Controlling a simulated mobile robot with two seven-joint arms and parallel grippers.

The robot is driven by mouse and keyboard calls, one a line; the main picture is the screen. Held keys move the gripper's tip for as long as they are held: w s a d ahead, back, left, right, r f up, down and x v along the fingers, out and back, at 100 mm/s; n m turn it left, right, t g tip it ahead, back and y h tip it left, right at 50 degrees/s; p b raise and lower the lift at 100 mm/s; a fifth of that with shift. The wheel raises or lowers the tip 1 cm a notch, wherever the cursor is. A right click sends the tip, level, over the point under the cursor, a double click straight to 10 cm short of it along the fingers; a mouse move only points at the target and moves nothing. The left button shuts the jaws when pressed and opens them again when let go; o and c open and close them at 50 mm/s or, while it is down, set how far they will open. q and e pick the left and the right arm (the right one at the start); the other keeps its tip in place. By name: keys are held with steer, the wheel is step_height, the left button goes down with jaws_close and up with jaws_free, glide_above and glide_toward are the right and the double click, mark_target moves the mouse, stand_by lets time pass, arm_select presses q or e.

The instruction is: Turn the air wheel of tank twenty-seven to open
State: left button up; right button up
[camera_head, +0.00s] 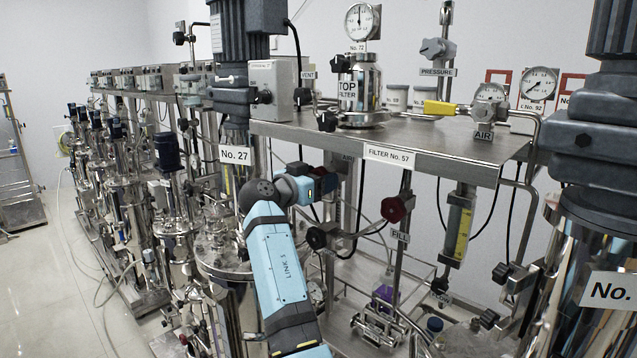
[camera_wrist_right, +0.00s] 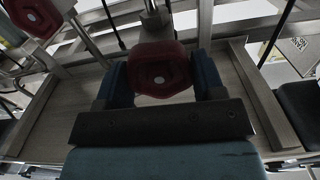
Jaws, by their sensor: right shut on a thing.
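Tank twenty-seven carries the "No. 27" sign (camera_head: 234,154); its steel body (camera_head: 224,262) stands left of my right arm. My right gripper (camera_head: 328,188) is in front of the pipe rack, just under the filter shelf, below a partly hidden "AIR" label (camera_head: 347,157). In the right wrist view, the gripper (camera_wrist_right: 162,78) is shut on a dark red wheel (camera_wrist_right: 160,68), with one blue finger on each side of it. My left gripper is not in view.
A large tank (camera_head: 600,300) stands at right.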

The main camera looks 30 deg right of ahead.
steer(key=n, duration=0.3)
steer(key=shift+b, duration=0.3)
steer(key=n, duration=0.3)
steer(key=shift+w+r+n, duration=0.1)
steer(key=shift+w+n, duration=0.05)
steer(key=shift+n, duration=0.15)
steer(key=n+p, duration=0.1)
steer(key=n, duration=0.3)
steer(key=shift+p, duration=0.3)
steer(key=n, duration=0.4)
steer(key=shift+w+p, duration=0.1)
steer(key=shift+p, duration=0.3)
steer(key=n, duration=0.2)
steer(key=shift+a+f+n, duration=0.1)
steer(key=shift+f+n, duration=0.1)
steer(key=shift+n, duration=0.2)
steer(key=n, duration=0.2)
steer(key=shift+n, duration=0.3)
steer(key=n, duration=0.5)
steer(key=shift+f+n, duration=0.2)
steer(key=shift+n, duration=0.1)
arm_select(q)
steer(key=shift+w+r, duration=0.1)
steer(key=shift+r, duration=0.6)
arm_select(e)
steer(key=n, duration=0.4)
steer(key=shift+n, duration=0.7)
